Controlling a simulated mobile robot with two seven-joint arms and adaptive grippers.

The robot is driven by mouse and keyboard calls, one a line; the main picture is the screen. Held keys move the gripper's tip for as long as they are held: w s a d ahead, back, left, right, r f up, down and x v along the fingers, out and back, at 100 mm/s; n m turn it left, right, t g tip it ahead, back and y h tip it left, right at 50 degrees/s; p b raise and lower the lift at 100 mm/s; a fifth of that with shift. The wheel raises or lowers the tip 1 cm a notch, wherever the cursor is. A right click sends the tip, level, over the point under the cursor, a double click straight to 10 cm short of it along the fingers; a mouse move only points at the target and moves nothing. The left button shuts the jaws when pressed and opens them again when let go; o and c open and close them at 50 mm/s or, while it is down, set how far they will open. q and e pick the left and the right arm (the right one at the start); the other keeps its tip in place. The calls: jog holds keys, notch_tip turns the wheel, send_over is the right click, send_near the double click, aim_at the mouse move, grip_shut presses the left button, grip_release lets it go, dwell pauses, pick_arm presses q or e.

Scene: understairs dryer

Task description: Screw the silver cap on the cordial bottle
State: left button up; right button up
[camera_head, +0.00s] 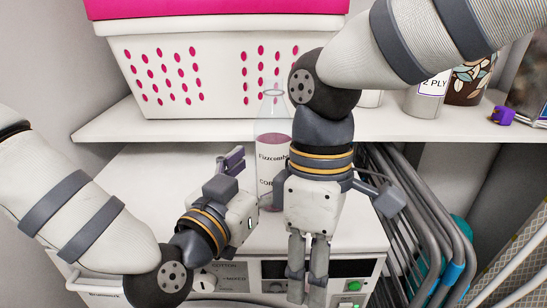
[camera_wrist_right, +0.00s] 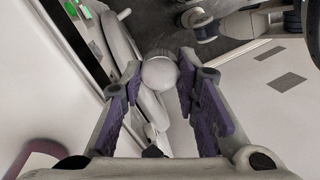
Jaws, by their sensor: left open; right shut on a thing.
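The cordial bottle (camera_head: 271,140), clear with dark pink liquid and a printed label, stands upright on the white dryer top (camera_head: 130,190). Its neck shows bare, and my right arm hides part of its right side. My left gripper (camera_head: 248,180) is open just left of the bottle's lower part. Whether it touches the bottle I cannot tell. My right gripper (camera_head: 308,300) points down in front of the dryer's front edge, its tips low in the head view. In the right wrist view, its purple pads are shut on the round, pale grey silver cap (camera_wrist_right: 160,73).
A white basket (camera_head: 222,75) with a pink top stands on the shelf (camera_head: 110,122) behind the bottle. A roll marked 2 PLY (camera_head: 427,97) and a small purple object (camera_head: 502,115) are at right. Folded grey tube frames (camera_head: 400,225) stand right of the dryer. The dryer top is clear at left.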

aim_at(273, 159)
pick_arm(q)
jog(key=x, duration=0.3)
jog(key=shift+d, duration=0.2)
jog(key=shift+c, duration=0.2)
jog(key=shift+r, duration=0.1)
grip_shut()
